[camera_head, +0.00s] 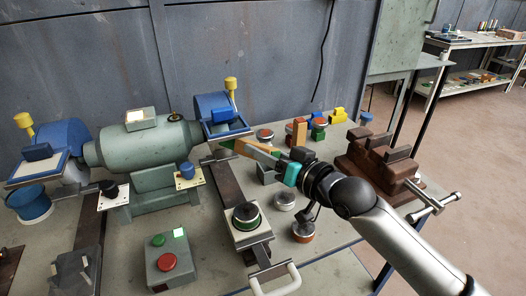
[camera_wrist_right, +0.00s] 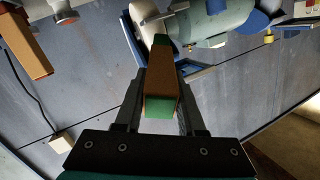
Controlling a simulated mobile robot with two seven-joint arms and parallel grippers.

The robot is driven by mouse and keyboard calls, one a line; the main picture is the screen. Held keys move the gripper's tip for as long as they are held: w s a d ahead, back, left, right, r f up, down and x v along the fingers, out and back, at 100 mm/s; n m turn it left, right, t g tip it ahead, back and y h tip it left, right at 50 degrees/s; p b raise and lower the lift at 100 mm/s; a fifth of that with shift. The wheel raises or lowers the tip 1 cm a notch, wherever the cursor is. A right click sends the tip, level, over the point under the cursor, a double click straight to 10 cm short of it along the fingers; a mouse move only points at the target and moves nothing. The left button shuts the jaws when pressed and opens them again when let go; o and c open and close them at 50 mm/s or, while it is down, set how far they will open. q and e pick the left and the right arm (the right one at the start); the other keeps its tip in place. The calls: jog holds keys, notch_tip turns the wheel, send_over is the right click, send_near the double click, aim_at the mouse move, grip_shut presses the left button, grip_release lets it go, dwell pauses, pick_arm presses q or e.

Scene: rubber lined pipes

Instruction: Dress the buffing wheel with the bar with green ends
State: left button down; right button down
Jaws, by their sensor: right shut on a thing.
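The bar with green ends (camera_head: 256,152) is orange-brown and sits in my right gripper (camera_head: 284,166), which is shut on it. In the right wrist view the bar (camera_wrist_right: 160,78) lies between the two fingers (camera_wrist_right: 160,100), its long side pointing away from the palm. Its far green end is by the right-hand blue guard (camera_head: 214,106) of the grey-green bench machine (camera_head: 146,142). A pale rounded part, seemingly the buffing wheel (camera_wrist_right: 143,12), shows beyond that end. Whether they touch I cannot tell. My left gripper is not in view.
A brown vise (camera_head: 378,158) stands to the right of my arm. An upright orange block (camera_head: 299,132) and small coloured parts stand behind.

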jog(key=shift+w+a+r, duration=0.1)
jog(key=shift+w+a, duration=0.15)
jog(key=shift+w, duration=0.5)
jog(key=shift+s, duration=0.1)
dwell(1.1)
jog(key=shift+s+d+p, duration=0.25)
jog(key=shift+s+p, duration=0.3)
jog(key=shift+s, duration=0.05)
jog(key=shift+s+d+p, duration=0.2)
jog(key=shift+s+p, duration=0.35)
jog(key=shift+s, duration=0.05)
jog(key=s+d+p, duration=0.2)
jog(key=s+p, duration=0.2)
jog(key=s, duration=0.3)
jog(key=shift+d, duration=0.15)
